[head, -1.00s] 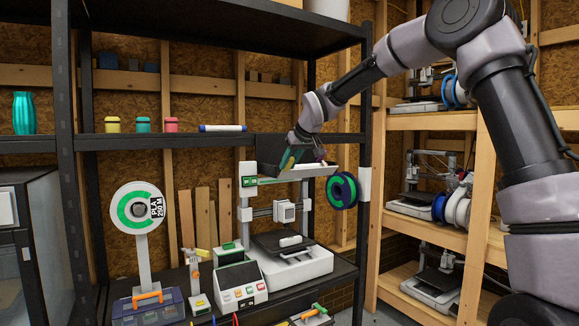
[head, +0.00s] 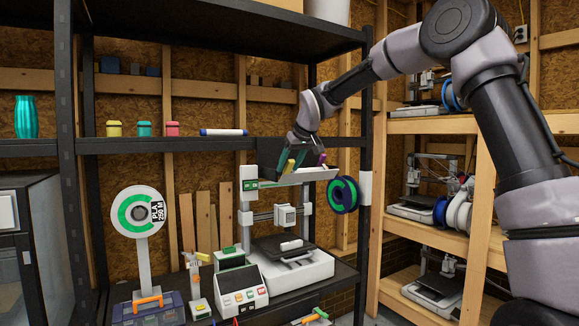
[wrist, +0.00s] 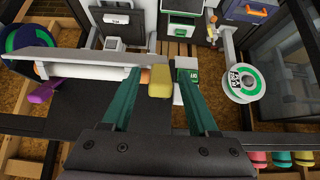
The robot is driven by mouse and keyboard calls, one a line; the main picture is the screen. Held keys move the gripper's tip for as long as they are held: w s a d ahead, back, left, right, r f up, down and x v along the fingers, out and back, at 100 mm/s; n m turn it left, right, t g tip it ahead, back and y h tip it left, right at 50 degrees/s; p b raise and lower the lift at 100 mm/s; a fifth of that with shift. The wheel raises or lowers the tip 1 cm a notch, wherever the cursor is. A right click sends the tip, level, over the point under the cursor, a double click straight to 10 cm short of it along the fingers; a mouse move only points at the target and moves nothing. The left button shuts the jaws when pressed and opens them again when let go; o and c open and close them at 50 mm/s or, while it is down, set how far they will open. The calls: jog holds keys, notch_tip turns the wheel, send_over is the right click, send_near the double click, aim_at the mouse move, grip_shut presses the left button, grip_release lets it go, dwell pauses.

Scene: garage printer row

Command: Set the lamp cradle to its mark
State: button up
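The thing I take for the lamp cradle is a long pale grey bar on top of the printer (head: 318,262), seen in the head view (head: 318,174) and across the wrist view (wrist: 75,60). A white tube lies along it in the wrist view. A yellow knob (wrist: 160,83) and a purple knob (wrist: 43,92) stick out from it. My gripper (wrist: 161,75) has its two teal fingers apart, one on each side of the yellow knob, with slight gaps. In the head view my gripper (head: 291,155) is just above the bar. I cannot make out a mark.
A green-and-blue spool (head: 343,194) hangs at the printer's right. A white spool stand (head: 138,212) and a button box (head: 241,290) stand to the left. The shelf above (head: 205,144) carries small jars and a white tube. A shelf post (head: 366,230) is close on the right.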

jog(key=v, duration=1.1)
jog(key=shift+f, duration=0.15)
jog(key=s+d+f+m+h, duration=0.25)
jog(key=s+d+m, duration=0.35)
jog(key=s+d, duration=1.3)
jog(key=s+d+f+m, duration=0.2)
jog(key=s+d+f, duration=0.1)
jog(key=s, duration=0.3)
jog(key=s+d+f+m, duration=0.3)
jog(key=s+d, duration=0.1)
jog(key=s, duration=0.2)
jog(key=shift+s+t, duration=0.35)
jog(key=shift+t, duration=0.05)
